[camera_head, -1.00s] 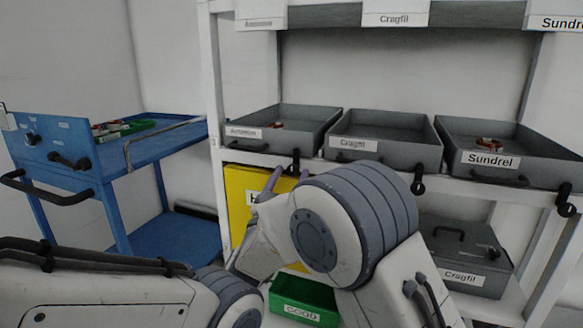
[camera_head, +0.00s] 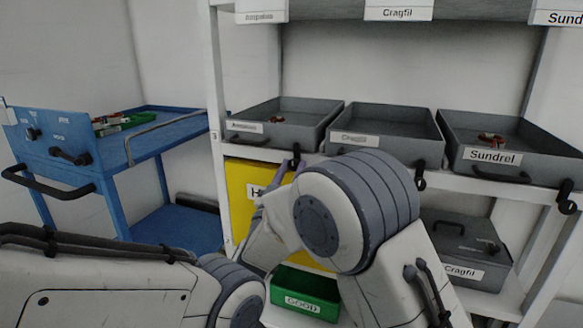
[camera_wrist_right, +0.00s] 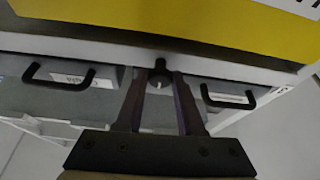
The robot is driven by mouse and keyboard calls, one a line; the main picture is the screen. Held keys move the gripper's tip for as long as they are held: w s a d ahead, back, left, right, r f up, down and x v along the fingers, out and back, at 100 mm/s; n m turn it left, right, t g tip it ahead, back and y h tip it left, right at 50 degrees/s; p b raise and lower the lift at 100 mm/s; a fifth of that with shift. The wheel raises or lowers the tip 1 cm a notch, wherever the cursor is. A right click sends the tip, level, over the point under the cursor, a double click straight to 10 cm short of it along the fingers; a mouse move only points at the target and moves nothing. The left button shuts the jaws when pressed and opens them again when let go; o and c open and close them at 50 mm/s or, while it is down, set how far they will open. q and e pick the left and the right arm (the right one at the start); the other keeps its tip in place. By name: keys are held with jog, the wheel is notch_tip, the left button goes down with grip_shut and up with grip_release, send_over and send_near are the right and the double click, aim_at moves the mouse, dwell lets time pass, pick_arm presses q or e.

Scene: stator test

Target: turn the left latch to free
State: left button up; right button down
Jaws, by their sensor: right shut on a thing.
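The left latch (camera_head: 296,160) is a small black part on the front edge of the middle shelf, between the left and middle grey bins. My right gripper (camera_head: 277,176) reaches up to it in front of the yellow bin, partly hidden by my own arm. In the right wrist view, the fingers (camera_wrist_right: 160,80) are shut on the black latch knob (camera_wrist_right: 160,68) at the shelf edge. The latch's exact turn angle is hard to tell. My left arm shows at the lower left, but its gripper is out of view.
Grey open bins (camera_head: 378,158) with front handles stand on the shelf above. A yellow bin (camera_head: 238,192) and a green GOOD bin (camera_head: 328,302) are below. Similar black latches (camera_head: 420,180) sit further right. A blue cart (camera_head: 120,192) stands at the left.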

jog(key=n+g+y+p, duration=0.1)
jog(key=n+y+p, duration=0.1)
jog(key=n+p, duration=0.4)
jog(key=n+y+p, duration=0.3)
jog(key=n+p, duration=0.3)
jog(key=n, duration=0.1)
jog(key=n+g+y+p, duration=0.1)
jog(key=n+y+p, duration=0.1)
jog(key=n+p, duration=0.3)
jog(key=shift+s+d+r+n+g+y+p, duration=0.15)
jog(key=shift+d+r+n+g+y+p, duration=0.2)
jog(key=shift+n, duration=0.45)
jog(key=shift+a+f+n+g+p, duration=0.1)
jog(key=shift+n+g+p, duration=0.15)
jog(key=shift+n+p, duration=0.75)
jog(key=c, duration=0.5)
grip_release()
jog(key=shift+c, duration=0.2)
jog(key=s, duration=1)
jog(key=shift+s+d, duration=0.2)
jog(key=shift+s, duration=0.05)
